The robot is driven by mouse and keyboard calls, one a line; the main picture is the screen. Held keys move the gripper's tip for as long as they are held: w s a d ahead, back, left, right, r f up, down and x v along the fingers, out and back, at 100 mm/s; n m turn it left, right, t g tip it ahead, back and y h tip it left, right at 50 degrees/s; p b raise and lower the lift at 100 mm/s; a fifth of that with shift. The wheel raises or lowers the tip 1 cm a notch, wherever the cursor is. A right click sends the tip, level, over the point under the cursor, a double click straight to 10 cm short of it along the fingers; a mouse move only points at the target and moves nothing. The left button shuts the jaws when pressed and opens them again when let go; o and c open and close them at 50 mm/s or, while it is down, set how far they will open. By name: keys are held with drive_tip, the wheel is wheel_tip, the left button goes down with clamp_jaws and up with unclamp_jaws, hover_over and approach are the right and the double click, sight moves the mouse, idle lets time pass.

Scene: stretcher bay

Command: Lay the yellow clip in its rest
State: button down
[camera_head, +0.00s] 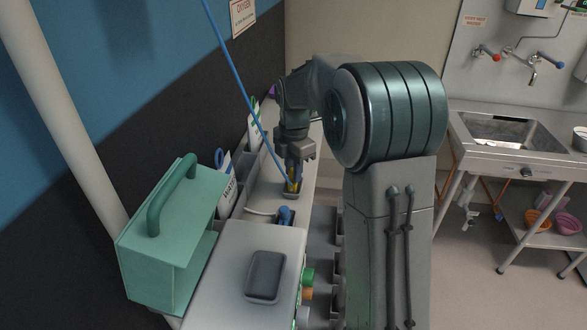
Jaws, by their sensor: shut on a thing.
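The yellow clip (291,183) is small and upright under my gripper (293,170), which points down and is shut on it. The clip's lower end is at a small dark grey rest (291,195) on the pale counter (267,187). I cannot tell whether the clip touches the rest's floor or hangs just above it. The gripper's fingers and wrist hide the upper part of the clip.
A blue object (285,216) stands just in front of the rest. A thin blue line (233,75) slants down past my gripper. A green case (167,245) and a dark tray (265,276) are nearer. Grey bins with papers (229,187) line the wall. A sink (510,131) stands far right.

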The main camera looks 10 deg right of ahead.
drive_tip(key=shift+f, duration=0.45)
idle(0.4)
drive_tip(key=c, duration=0.7)
unclamp_jaws()
drive_tip(key=shift+r, duration=0.1)
drive_tip(key=shift+s+r+p, duration=0.1)
drive_tip(key=shift+r+p, duration=2.95)
drive_tip(key=shift+r, duration=1.15)
